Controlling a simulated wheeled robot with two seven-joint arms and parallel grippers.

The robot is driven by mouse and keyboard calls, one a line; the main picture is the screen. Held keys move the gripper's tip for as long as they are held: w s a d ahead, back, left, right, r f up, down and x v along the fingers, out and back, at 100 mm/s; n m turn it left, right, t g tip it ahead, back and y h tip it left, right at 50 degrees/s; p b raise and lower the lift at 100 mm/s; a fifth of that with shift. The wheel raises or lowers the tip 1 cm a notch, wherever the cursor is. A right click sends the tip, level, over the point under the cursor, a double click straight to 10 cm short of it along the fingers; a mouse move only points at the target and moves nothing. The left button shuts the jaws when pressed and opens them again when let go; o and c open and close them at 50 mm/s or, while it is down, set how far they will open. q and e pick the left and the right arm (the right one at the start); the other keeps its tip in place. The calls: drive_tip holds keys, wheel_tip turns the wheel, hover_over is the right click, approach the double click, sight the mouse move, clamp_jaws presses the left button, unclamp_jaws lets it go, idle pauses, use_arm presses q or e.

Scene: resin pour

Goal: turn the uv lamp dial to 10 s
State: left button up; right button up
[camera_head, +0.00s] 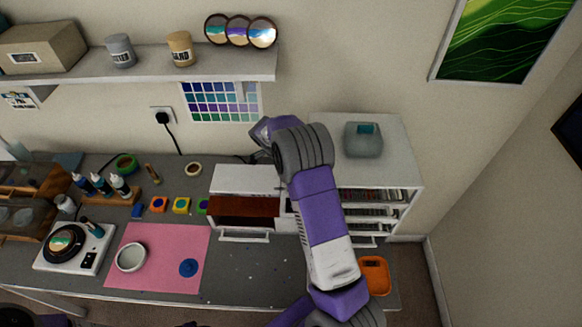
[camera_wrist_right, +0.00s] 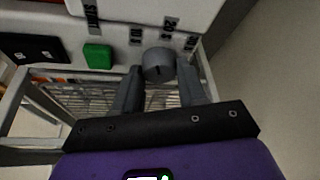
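The UV lamp (camera_head: 247,180) is a white box with a dark red window, on the bench left of my right arm in the head view. Its control side is mostly hidden there by my arm. In the right wrist view, the grey round dial (camera_wrist_right: 158,64) sits on the white panel, with a dark mark on its face. Printed labels, including a 10 and a 20, sit around it. A green button (camera_wrist_right: 98,56) is to its left. My right gripper (camera_wrist_right: 162,72) is open, with one finger either side of the dial; contact cannot be told. My left gripper is not in view.
A white drawer unit (camera_head: 392,150) stands close on the right of the lamp. A shelf (camera_head: 150,70) runs above. An orange tray (camera_head: 375,274) is at lower right.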

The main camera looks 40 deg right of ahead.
drive_tip(key=c, duration=0.4)
drive_tip(key=n+t+b, duration=0.1)
drive_tip(key=n+b, duration=0.1)
drive_tip(key=b, duration=0.2)
drive_tip(key=shift+f+n, duration=0.2)
drive_tip(key=shift+n, duration=0.2)
drive_tip(key=shift+s+r+n+t+b, duration=0.2)
drive_tip(key=shift+n+t+b, duration=0.2)
drive_tip(key=shift+n+b, duration=0.4)
drive_tip(key=shift+w, duration=0.1)
drive_tip(key=o, duration=1)
drive_tip(key=v, duration=0.7)
drive_tip(key=shift+r, duration=0.3)
drive_tip(key=shift+a+f, duration=0.1)
